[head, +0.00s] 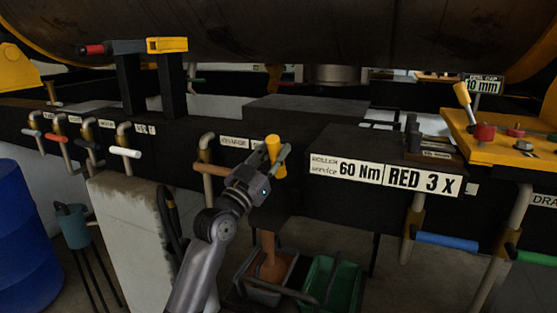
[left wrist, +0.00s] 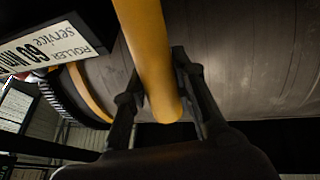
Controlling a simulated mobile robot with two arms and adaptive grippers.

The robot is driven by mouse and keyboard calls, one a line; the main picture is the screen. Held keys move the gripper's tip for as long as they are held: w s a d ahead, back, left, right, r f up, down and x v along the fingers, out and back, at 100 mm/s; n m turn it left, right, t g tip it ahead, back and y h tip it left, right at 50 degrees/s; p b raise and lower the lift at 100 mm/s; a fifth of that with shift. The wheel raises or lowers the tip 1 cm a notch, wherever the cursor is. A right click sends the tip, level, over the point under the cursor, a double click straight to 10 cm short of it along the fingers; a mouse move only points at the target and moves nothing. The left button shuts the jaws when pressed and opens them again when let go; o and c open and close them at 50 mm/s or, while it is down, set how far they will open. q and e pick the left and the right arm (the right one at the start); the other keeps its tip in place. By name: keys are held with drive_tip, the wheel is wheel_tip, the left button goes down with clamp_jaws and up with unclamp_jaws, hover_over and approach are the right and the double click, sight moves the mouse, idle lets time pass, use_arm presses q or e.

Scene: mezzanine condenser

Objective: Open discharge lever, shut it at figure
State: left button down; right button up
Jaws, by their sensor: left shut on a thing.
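My left gripper (head: 277,160) is shut on a yellow lever handle (head: 274,146) at the front of the black beam. In the left wrist view the yellow handle (left wrist: 150,60) passes between the two fingers. A partly hidden label ending in "CHARGE" (head: 234,142) sits left of the handle. Below it, a brown column, apparently a stream of material (head: 268,245), runs down into a grey bin (head: 245,290). My right gripper is out of view.
A green bin (head: 348,271) stands right of the grey bin. Signs read "60 Nm" and "RED 3 X" (head: 423,181), and "10 mm" (head: 482,86). Pipes with coloured handles line the black beam (head: 330,200). A blue drum (head: 25,220) stands at left.

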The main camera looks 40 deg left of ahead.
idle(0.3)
use_arm(q)
drive_tip(key=c, duration=1.3)
unclamp_jaws()
drive_tip(key=shift+s+f, duration=0.1)
drive_tip(key=shift+s, duration=0.05)
drive_tip(key=v, duration=1.1)
drive_tip(key=shift+s+f, duration=0.15)
drive_tip(key=shift+s, duration=0.25)
